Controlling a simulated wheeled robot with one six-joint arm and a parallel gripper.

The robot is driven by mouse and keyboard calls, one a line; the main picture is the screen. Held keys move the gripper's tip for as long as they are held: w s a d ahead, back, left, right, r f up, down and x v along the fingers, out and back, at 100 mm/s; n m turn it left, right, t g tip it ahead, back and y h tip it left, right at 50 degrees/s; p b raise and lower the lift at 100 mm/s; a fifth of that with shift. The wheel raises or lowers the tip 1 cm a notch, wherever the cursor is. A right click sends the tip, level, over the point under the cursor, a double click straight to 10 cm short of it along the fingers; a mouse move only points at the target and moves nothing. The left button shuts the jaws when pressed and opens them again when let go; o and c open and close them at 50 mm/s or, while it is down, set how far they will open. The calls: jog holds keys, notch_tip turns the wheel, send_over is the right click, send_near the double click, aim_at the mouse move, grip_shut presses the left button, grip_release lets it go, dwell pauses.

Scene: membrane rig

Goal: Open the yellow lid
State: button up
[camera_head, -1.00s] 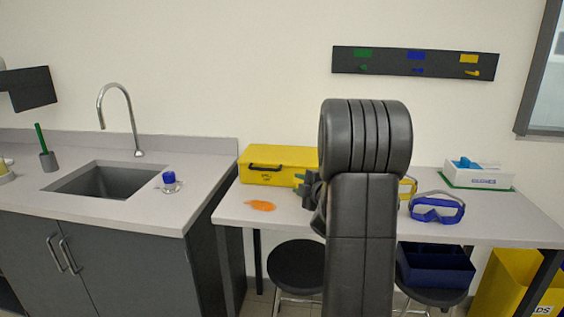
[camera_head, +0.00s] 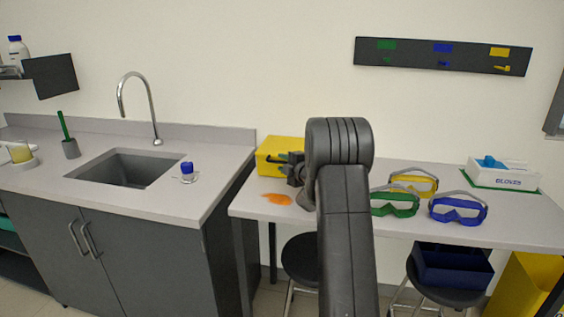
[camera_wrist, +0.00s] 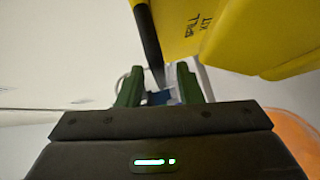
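The yellow spill kit box (camera_head: 267,163) stands at the left end of the light table against the wall. Its lid (camera_head: 283,142) looks closed; my arm hides the box's right part. In the wrist view the yellow box (camera_wrist: 240,30), lettered SPILL KIT, fills the top right. A dark bar (camera_wrist: 149,40), apparently the box's handle, runs down toward the gap between my fingers. My gripper (camera_head: 286,163) is at the box's front. In the wrist view my gripper (camera_wrist: 158,85) has its two green fingers apart, with space around the bar's end; contact cannot be told.
An orange spill (camera_head: 277,199) lies before the box. Green goggles (camera_head: 395,210), blue goggles (camera_head: 459,218), yellow goggles and a glove box (camera_head: 503,182) are to the right. A sink counter (camera_head: 150,205) with a blue-capped bottle (camera_head: 187,169) is left, across a gap.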

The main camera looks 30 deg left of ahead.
jog(key=shift+w+a+f, duration=0.1)
jog(key=shift+w+a, duration=0.2)
jog(key=shift+a, duration=0.25)
grip_shut()
